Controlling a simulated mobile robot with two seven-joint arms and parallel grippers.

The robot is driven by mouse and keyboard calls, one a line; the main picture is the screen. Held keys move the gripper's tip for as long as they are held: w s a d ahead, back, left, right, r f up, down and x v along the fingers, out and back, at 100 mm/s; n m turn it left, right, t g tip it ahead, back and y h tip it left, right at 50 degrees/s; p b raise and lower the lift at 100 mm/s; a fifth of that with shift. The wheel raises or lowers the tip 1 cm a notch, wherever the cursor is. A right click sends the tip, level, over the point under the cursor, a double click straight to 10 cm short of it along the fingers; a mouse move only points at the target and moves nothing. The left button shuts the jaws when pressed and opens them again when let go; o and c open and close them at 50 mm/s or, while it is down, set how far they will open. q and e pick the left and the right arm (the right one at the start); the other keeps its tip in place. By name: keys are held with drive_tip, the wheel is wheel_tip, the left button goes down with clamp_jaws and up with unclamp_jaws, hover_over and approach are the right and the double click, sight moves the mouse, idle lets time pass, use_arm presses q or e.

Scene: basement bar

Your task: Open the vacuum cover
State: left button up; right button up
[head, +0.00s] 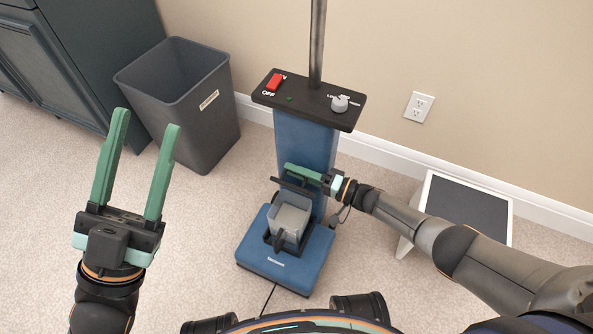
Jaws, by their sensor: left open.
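A blue upright vacuum (307,140) stands on the carpet in the middle, with a black top panel carrying a red switch and a grey knob. A grey open-topped bin (288,219) sits on its base, with a black part in front. A dark flap (293,186), apparently the cover, stands tilted up behind the bin. My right gripper (297,172) reaches in from the right, its green fingers against the vacuum body at this flap. Whether it grips the flap is hidden. My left gripper (147,120) is open and empty, well left of the vacuum.
A dark grey waste bin (208,118) stands left of the vacuum by the wall. A dark cabinet (70,45) is at the upper left. A white-framed dark panel (467,208) rests on the floor at right. Carpet is clear left of the vacuum.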

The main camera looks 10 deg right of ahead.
drive_tip(key=shift+d, duration=0.1)
drive_tip(key=shift+s+d, duration=0.25)
drive_tip(key=shift+d, duration=0.05)
drive_tip(key=p+v, duration=0.3)
drive_tip(key=v, duration=0.8)
drive_tip(key=shift+s+d, duration=0.2)
